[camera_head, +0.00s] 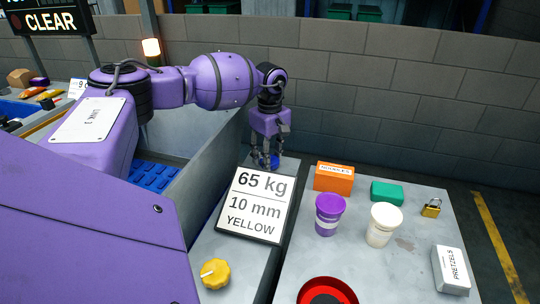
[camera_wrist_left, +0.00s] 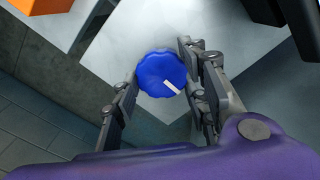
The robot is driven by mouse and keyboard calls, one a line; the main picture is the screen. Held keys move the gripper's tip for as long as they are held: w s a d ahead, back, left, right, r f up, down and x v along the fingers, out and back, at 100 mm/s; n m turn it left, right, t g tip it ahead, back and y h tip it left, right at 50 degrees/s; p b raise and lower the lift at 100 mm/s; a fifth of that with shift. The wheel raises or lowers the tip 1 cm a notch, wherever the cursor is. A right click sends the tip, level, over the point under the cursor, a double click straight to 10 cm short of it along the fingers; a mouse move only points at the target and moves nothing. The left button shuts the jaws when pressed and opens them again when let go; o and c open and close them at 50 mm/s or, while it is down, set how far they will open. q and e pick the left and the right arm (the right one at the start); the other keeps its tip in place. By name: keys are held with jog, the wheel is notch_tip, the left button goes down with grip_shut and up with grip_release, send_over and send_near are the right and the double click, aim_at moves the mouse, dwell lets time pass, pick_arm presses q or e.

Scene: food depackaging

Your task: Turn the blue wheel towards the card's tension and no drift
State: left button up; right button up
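The blue wheel (camera_wrist_left: 162,73) is a scalloped knob with a white pointer mark, which points to the lower right in the left wrist view. In the head view only a bit of the blue wheel (camera_head: 275,162) shows among the fingers. My left gripper (camera_head: 267,160) reaches down over it. In the left wrist view its fingers (camera_wrist_left: 160,80) stand apart on either side of the wheel, close to its rim; I cannot tell if they touch it. The card (camera_head: 254,205) reads "65 kg, 10 mm, YELLOW". My right gripper is not in view.
A yellow knob (camera_head: 215,273) with a white pointer sits nearer on the same ledge. The grey table at right holds an orange box (camera_head: 333,178), a purple cup (camera_head: 329,213), a white cup (camera_head: 382,223) and a red round dish (camera_head: 327,291). A display (camera_head: 47,20) reads "CLEAR".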

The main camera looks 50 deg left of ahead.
pick_arm(q)
jog(key=shift+c, duration=1.4)
jog(key=shift+w+r+n, duration=0.1)
jog(key=shift+n, duration=0.2)
